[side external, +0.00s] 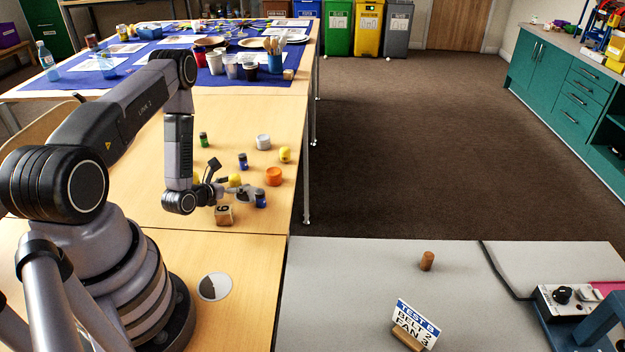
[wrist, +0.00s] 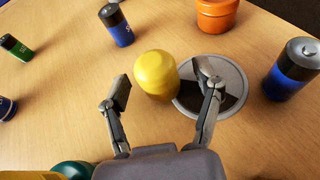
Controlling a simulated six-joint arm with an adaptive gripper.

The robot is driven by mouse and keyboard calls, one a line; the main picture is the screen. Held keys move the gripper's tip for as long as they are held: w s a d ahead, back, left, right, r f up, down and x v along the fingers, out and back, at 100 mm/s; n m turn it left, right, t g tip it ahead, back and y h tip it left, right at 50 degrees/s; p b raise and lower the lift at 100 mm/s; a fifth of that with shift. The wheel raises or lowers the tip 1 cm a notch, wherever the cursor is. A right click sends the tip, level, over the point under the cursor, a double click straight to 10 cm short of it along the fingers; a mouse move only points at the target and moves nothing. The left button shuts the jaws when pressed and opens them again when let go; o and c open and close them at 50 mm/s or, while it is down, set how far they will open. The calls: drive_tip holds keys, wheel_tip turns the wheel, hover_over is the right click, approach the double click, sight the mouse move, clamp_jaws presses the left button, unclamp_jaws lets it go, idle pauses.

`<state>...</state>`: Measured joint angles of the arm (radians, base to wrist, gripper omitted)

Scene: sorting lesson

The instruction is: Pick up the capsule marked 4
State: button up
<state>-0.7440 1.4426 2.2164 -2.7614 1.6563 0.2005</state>
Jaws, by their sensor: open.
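A yellow rounded capsule (wrist: 157,74) stands on the table in the wrist view, between and slightly beyond the fingertips of my gripper (wrist: 163,83). My gripper is open, with a finger on each side of it and nothing held. In the side external view this capsule (side external: 235,180) is partly hidden by my gripper (side external: 230,180). Another yellow capsule (side external: 284,154) stands farther back right. A further yellow thing (side external: 196,178) is mostly hidden behind my arm. I cannot read a number on any of them.
A grey-rimmed disc (wrist: 238,72) lies under my right finger. A blue battery (wrist: 292,70) stands right, another (wrist: 117,27) behind left, a green one (wrist: 15,46) far left. An orange round piece (wrist: 216,14) is behind. A wooden block (side external: 223,215) and silver lid (side external: 263,142) are nearby.

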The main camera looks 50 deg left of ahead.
drive_tip(key=shift+w+a, duration=0.1)
drive_tip(key=shift+w, duration=0.05)
drive_tip(key=c, duration=0.8)
drive_tip(key=shift+c, duration=0.2)
drive_tip(key=shift+r, duration=0.1)
